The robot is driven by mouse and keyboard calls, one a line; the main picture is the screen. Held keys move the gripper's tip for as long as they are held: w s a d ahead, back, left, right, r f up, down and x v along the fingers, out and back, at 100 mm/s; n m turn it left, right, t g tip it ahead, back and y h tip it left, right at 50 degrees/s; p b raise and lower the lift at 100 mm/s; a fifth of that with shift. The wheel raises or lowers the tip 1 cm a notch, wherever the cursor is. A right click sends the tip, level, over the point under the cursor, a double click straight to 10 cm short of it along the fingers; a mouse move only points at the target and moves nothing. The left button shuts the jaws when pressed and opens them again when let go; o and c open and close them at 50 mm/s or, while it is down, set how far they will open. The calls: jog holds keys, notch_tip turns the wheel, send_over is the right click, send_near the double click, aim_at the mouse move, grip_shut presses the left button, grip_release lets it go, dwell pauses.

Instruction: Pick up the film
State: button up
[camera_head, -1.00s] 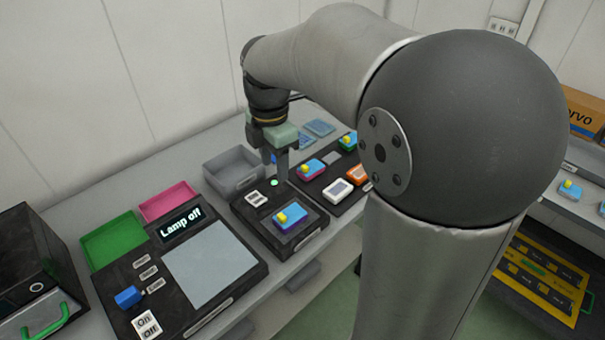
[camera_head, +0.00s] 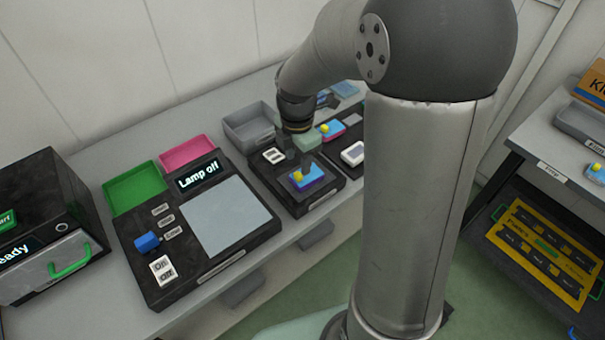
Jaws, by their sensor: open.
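No thing in view is clearly readable as the film. A small blue and purple piece with a yellow knob (camera_head: 305,177) sits on the black device with a small white switch, in the middle of the bench. My gripper (camera_head: 301,157) is open, pointing down just behind and above this piece, apart from it as far as I can tell. A similar blue and pink piece with a yellow knob (camera_head: 330,130) lies farther back, partly behind my arm.
The lamp panel (camera_head: 228,215) reads "Lamp off". Green (camera_head: 137,186), pink (camera_head: 188,152) and grey (camera_head: 248,125) trays line the back. A black box with a green handle (camera_head: 40,275) stands left. A shelf (camera_head: 545,140) stands right; my column blocks part of the bench.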

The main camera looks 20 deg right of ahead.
aim_at(298, 174)
notch_tip(298, 174, down, 4)
jog(key=shift+s+a+f, duration=0.1)
jog(key=shift+s+f, duration=0.05)
jog(key=shift+f, duration=0.1)
grip_shut()
jog(key=shift+r, duration=0.1)
